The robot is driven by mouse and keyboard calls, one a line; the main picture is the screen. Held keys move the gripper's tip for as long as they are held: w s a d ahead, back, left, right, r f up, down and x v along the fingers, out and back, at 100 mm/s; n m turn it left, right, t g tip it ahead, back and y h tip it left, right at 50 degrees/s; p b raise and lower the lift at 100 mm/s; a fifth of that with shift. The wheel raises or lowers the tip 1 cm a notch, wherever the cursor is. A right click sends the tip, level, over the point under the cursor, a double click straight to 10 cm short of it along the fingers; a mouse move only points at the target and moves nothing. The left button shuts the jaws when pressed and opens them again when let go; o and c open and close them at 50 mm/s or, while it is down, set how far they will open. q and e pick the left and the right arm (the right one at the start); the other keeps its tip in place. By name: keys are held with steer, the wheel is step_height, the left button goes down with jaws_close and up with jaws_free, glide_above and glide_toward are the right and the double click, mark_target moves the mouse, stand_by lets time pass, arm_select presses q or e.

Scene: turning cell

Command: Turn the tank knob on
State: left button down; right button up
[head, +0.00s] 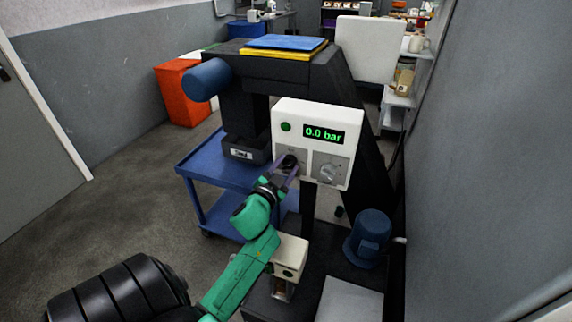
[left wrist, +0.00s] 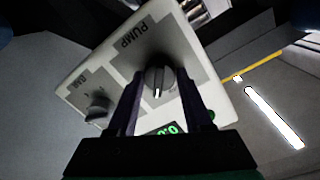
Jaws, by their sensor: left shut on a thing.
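The white control panel (head: 318,113) carries two knobs and a green display (head: 324,134) reading 0.0 bar. My left gripper (head: 286,166) reaches the panel's left knob (head: 289,162) in the head view. In the left wrist view, the fingers of my left gripper (left wrist: 165,108) are shut on this knob (left wrist: 159,83), one on each side, and its plate reads PUMP. The other knob (head: 328,172) stands free to its right; in the left wrist view it shows at the left (left wrist: 97,107), its label too small to read surely. My right gripper is not in view.
A blue cart (head: 212,173) stands left of the panel, with an orange bin (head: 181,92) behind it. A blue pump-like unit (head: 369,236) sits below right of the panel. A grey wall (head: 489,160) closes the right side; the floor at left is clear.

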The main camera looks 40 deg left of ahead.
arm_select(q)
steer(key=m, duration=0.4)
steer(key=shift+d+m+g, duration=0.1)
steer(key=shift+m+g, duration=0.2)
steer(key=shift+m, duration=2.3)
steer(key=shift+c, duration=1.6)
jaws_free()
steer(key=shift+s, duration=0.1)
